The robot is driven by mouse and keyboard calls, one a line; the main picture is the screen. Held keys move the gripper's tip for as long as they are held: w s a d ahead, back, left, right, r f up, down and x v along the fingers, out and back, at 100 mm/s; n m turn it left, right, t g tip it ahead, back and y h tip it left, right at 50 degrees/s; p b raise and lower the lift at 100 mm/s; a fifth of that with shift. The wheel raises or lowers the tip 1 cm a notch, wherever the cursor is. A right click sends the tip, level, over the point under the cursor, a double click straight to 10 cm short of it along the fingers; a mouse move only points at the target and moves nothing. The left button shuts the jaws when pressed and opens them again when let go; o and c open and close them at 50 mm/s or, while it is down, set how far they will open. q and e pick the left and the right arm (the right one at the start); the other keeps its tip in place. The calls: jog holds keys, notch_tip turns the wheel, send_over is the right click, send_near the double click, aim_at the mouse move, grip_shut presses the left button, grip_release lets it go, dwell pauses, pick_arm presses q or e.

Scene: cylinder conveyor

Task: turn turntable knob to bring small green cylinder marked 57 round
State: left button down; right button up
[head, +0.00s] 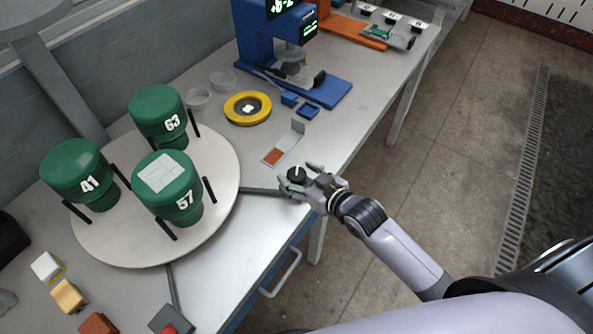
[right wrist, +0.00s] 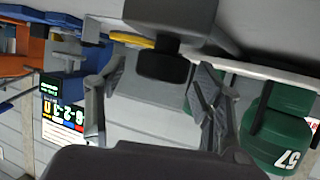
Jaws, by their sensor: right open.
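A pale round turntable (head: 215,215) carries three green cylinders marked 41 (head: 80,180), 63 (head: 157,118) and 57 (head: 170,205). The 57 cylinder stands at the near right of the disc with a pale label on top, and it also shows at the right of the right wrist view (right wrist: 283,130). A dark knob (head: 297,174) sits by the table's right edge, at the end of a dark bar from the turntable. My right gripper (head: 302,180) is at the knob, open, with its fingers (right wrist: 155,100) on either side of it; contact is unclear. My left gripper is not in view.
A yellow ring (head: 248,108), a small orange-and-grey plate (head: 284,145) and a blue machine (head: 290,60) stand beyond the knob. Coloured blocks (head: 68,295) and a red-button box (head: 171,320) lie at the near left. Open floor lies right of the table.

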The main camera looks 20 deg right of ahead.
jog(key=shift+w+a+f, duration=0.2)
jog(key=shift+w+a, duration=0.05)
jog(key=shift+w, duration=0.3)
jog(key=shift+c, duration=0.4)
